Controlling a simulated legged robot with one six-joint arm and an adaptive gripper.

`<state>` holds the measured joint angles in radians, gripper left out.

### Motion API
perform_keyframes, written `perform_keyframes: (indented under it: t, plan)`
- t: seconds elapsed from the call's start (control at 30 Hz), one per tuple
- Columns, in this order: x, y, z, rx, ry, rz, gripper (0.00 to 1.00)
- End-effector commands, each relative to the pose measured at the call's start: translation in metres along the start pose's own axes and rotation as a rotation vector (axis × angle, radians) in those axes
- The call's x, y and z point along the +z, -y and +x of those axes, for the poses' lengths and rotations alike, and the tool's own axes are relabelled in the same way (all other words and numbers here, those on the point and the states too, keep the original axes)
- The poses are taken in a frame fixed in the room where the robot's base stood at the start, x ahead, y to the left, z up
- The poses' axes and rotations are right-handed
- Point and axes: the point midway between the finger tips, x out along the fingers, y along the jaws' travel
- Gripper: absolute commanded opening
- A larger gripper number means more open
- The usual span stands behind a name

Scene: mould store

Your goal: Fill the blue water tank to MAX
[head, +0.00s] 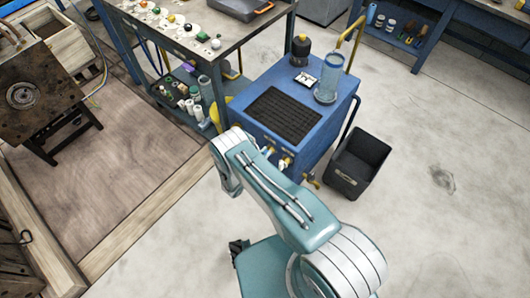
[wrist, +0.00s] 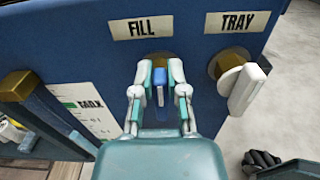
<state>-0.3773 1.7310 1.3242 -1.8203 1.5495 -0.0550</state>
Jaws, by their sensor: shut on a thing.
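The blue water tank (head: 312,125) is a blue cabinet standing on the floor in the head view. The wrist view shows its blue front panel (wrist: 85,45) close up. My gripper (wrist: 160,78) is shut on the blue-tipped fill handle (wrist: 160,97) below the FILL label (wrist: 141,28). The handle hangs about upright between the fingers. A white tray handle (wrist: 246,88) sits to the right below the TRAY label (wrist: 229,22), tilted and untouched. A white gauge plate (wrist: 92,112) with a green mark and partly readable lettering is at the left. The gripper is not clearly visible in the head view.
On the tank top are a black grate (head: 283,115), a clear cylinder (head: 326,92) under a brass spout (head: 352,40) and a dark bottle (head: 300,50). A black bin (head: 358,162) stands right of the tank. A workbench (head: 190,30) is behind left.

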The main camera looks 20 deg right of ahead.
Motion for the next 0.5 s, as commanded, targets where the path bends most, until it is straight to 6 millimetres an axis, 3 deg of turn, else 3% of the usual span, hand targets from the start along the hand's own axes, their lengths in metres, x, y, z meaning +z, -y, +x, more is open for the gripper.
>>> perform_keyframes:
  t: [0.5]
  plan:
    - [-0.0011,0.0073,0.0008,0.001,-0.002,0.334,0.0]
